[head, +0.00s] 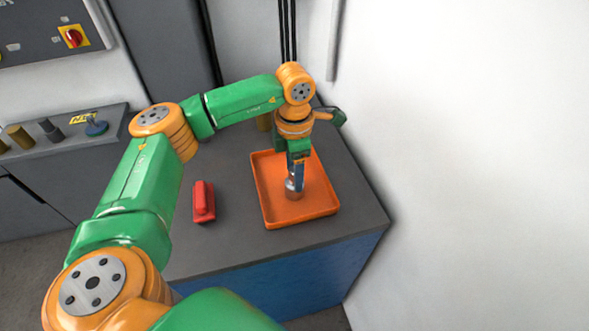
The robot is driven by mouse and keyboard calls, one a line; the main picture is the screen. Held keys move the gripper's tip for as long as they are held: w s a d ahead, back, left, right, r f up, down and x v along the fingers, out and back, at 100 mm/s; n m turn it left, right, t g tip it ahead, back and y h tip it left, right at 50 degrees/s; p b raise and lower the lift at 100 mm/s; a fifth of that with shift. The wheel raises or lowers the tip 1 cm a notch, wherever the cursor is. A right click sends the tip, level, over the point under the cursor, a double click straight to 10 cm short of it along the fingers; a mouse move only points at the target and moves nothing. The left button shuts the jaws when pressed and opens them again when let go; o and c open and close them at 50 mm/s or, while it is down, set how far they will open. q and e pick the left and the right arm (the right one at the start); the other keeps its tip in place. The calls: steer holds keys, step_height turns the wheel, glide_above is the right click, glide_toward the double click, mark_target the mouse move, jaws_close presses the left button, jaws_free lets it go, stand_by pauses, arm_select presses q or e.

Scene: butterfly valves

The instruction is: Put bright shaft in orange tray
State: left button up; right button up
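The orange tray (262,190) lies on the dark grey bench top near its right end. My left arm reaches over from the left, and my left gripper (296,175) points straight down inside the tray's outline. A short silvery metal piece, the bright shaft (293,191), shows upright at the fingertips, low over or on the tray floor. The gripper looks shut on it. The fingers hide its upper part, and I cannot tell whether its lower end touches the tray. My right gripper is out of view.
A red block-like object (203,202) lies on the bench left of the tray. A white wall (480,150) rises close to the right of the bench. Dark cables run down behind the tray.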

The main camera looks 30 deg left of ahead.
arm_select(q)
steer(key=shift+w+r, duration=0.1)
steer(key=shift+r, duration=0.1)
step_height(320, 180, up, 7)
steer(key=shift+r+b, duration=0.1)
steer(key=shift+b, duration=0.7)
step_height(320, 180, up, 5)
steer(key=shift+f+p, duration=0.15)
steer(key=shift+p, duration=0.45)
